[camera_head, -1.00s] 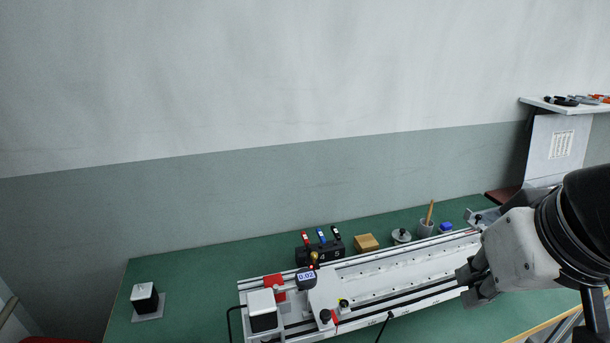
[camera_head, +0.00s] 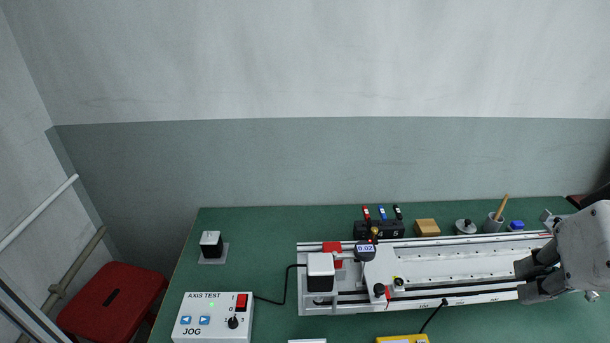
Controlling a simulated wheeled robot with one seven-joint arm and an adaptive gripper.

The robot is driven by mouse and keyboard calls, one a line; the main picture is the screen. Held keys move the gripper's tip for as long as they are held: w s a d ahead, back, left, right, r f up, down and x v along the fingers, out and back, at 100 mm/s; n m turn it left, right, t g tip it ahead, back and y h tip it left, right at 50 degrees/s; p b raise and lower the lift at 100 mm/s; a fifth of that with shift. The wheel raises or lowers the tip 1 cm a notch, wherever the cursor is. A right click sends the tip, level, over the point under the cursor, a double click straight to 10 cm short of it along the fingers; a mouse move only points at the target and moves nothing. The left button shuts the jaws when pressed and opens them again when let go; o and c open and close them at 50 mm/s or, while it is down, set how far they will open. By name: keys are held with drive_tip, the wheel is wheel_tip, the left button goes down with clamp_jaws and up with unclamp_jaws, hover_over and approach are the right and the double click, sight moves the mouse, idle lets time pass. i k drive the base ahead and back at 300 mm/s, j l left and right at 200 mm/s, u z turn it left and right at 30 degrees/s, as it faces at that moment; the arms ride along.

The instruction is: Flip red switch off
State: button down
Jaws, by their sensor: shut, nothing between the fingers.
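The red switch (camera_head: 242,301) is at the top right of a white control box (camera_head: 213,328) marked AXIS TEST and JOG, at the lower left of the bench. Which way the red switch is set is too small to tell. My gripper (camera_head: 528,279) is at the far right, over the right part of the gantry rail, well away from the box. Its fingers are shut and empty.
The gantry (camera_head: 440,272) spans the bench between my gripper and the control box, with a display reading 0.02. A black cable runs from it to the box. A yellow device (camera_head: 402,339) is at the front edge. A red stool (camera_head: 112,298) stands left of the green bench (camera_head: 262,232).

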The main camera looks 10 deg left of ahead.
sight(241, 299)
drive_tip(key=u, duration=1.4)
drive_tip(key=z, duration=0.2)
drive_tip(key=l+u, duration=0.1)
drive_tip(key=l, duration=0.15)
drive_tip(key=k+l+u, duration=0.15)
drive_tip(key=i+l+u, duration=0.1)
drive_tip(key=l, duration=0.25)
